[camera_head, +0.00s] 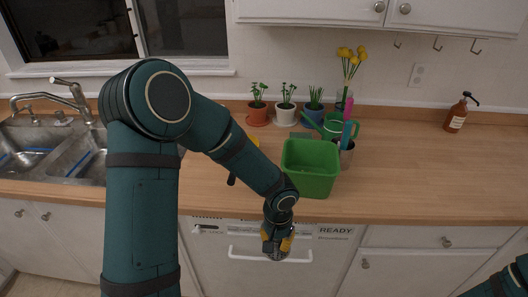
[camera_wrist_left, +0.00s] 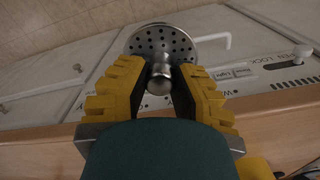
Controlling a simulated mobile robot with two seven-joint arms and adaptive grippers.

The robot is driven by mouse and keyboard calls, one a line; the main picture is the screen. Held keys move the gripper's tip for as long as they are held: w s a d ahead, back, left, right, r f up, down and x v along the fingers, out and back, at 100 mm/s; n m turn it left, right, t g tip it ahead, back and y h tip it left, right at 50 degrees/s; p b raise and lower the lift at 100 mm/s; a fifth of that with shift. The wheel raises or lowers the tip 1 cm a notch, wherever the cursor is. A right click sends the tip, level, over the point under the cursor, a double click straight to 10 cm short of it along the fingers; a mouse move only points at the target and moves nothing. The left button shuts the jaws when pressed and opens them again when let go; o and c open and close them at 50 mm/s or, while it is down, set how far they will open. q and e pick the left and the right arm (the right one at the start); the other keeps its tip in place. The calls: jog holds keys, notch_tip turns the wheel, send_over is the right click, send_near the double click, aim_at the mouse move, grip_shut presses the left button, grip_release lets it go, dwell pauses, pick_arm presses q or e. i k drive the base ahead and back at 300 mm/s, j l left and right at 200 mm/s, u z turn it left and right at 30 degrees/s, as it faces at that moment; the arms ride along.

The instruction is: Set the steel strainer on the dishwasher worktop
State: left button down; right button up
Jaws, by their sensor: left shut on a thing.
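The steel strainer (camera_wrist_left: 190,44) is a round, perforated metal disc with a knob. In the left wrist view my left gripper (camera_wrist_left: 161,72) is shut with its yellow fingers on either side of the knob, and the disc lies beyond the fingertips. In the head view my left gripper (camera_head: 277,241) hangs in front of the white dishwasher (camera_head: 225,263), by the worktop's front edge; only a little of the strainer shows below the fingers. The wooden worktop (camera_head: 430,180) runs above the dishwasher. My right gripper is not in view.
A green bin (camera_head: 311,170) stands on the worktop just behind my left gripper. Potted plants (camera_head: 286,105), a green watering can (camera_head: 331,127) and a cup (camera_head: 346,150) stand behind it. A soap bottle (camera_head: 456,115) is at the right. The right worktop is mostly clear. A sink (camera_head: 80,155) is left.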

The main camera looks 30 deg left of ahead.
aim_at(198, 180)
jog(key=k+j, duration=0.1)
jog(key=j, duration=0.3)
jog(key=j+z, duration=0.15)
jog(key=j, duration=0.25)
jog(key=k+j, duration=0.15)
jog(key=j, duration=0.25)
jog(key=k+j+z, duration=0.1)
jog(key=j, duration=0.3)
